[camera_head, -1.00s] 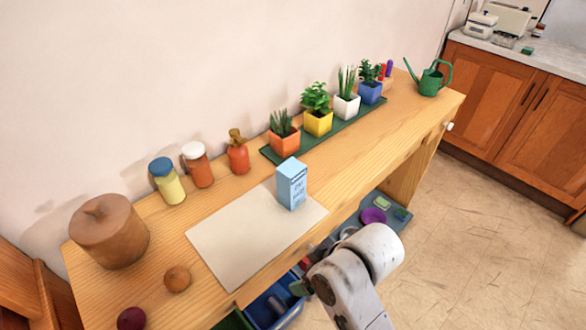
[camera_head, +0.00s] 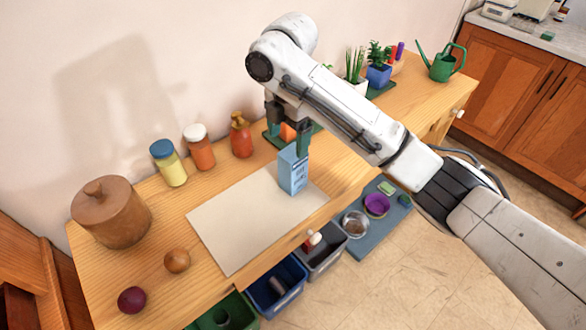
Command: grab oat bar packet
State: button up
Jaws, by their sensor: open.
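The light blue packet (camera_head: 292,172) stands upright on the pale mat (camera_head: 235,228) on the wooden bench. Its lettering is too small to read surely, but it is the only carton-like packet in view. My gripper (camera_head: 289,138) is open and points down just above the packet. One dark finger is at the packet's upper right edge and the other is up to its left. I cannot tell whether a finger touches the packet. My arm hides some of the plant pots behind.
A wooden lidded pot (camera_head: 112,215), yellow jar (camera_head: 168,163), orange jar (camera_head: 198,148) and orange bottle (camera_head: 241,135) stand along the wall side. Two round items lie front left. A green watering can (camera_head: 440,62) is at the far end. Bins and a blue-grey tray (camera_head: 345,245) are below.

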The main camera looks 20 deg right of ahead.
aim_at(292, 151)
jog(key=shift+w+d+r, duration=0.1)
jog(key=shift+d, duration=0.3)
notch_tip(292, 151, down, 5)
jog(key=shift+d+f+b, duration=0.1)
jog(key=shift+f+b, duration=0.1)
jog(key=shift+b, duration=0.8)
jog(key=shift+s+f, duration=0.15)
jog(key=shift+f, duration=1.15)
jog(key=shift+s+f, duration=0.1)
jog(key=shift+f, duration=1.15)
jog(key=c, duration=1)
